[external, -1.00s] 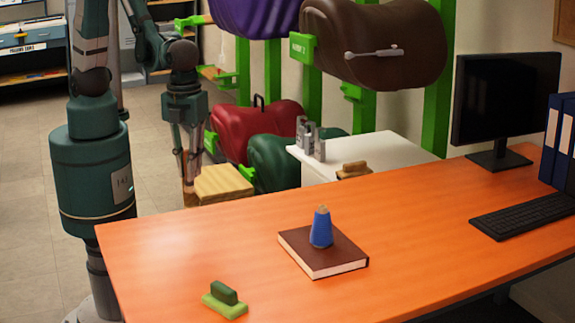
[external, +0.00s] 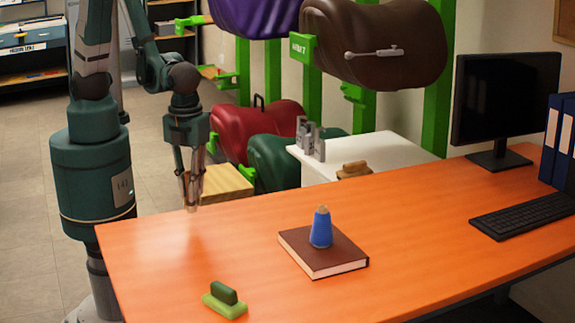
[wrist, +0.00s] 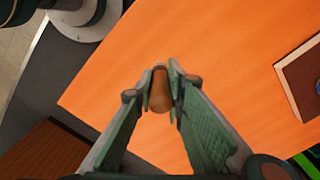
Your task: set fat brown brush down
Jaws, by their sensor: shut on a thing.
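My gripper (external: 190,192) is shut on the fat brown brush (wrist: 160,92). In the wrist view the brush shows as a rounded brown body between the two green fingers (wrist: 161,86). In the external view the fingers hide most of it. The gripper is above the far left part of the orange desk (external: 190,262). The gap between the brush and the desk top is hard to judge.
A green brush (external: 224,300) lies near the desk's front left. A blue cone-shaped thing (external: 321,230) stands on a brown book (external: 325,262) in the middle. A keyboard (external: 525,213) and monitor (external: 505,100) are at the right.

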